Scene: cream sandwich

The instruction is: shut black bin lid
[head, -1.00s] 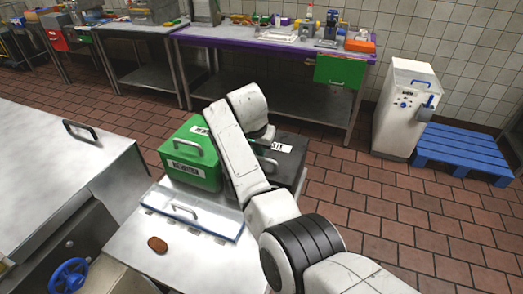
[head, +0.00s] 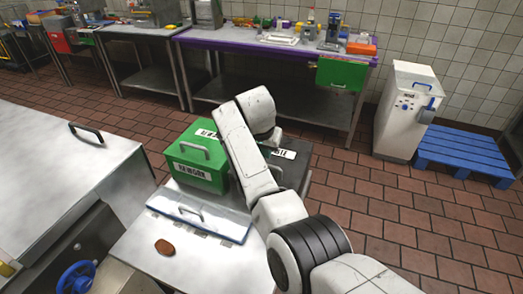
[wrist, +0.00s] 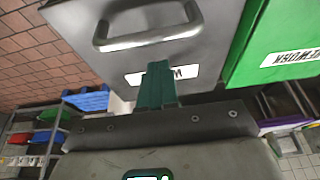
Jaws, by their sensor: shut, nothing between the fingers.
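The black bin (head: 296,172) stands right of the green bin (head: 193,150) on the metal table. In the head view my arm covers most of it and hides my gripper; part of its white label (head: 283,153) shows. In the wrist view, the dark grey lid (wrist: 75,25) with its metal handle (wrist: 150,38) fills the top middle. Whether the lid is fully down cannot be told. My gripper (wrist: 158,68) has its green fingers together, empty, overlapping the label in view, apart from the handle. Contact with the lid cannot be told.
A metal tray (head: 235,232) with a handle lies in front of the bins, and a brown patty (head: 165,247) lies nearer. A large steel unit (head: 45,150) stands at left. A white machine (head: 405,115) and a blue pallet (head: 465,152) stand at right, with open tiled floor before them.

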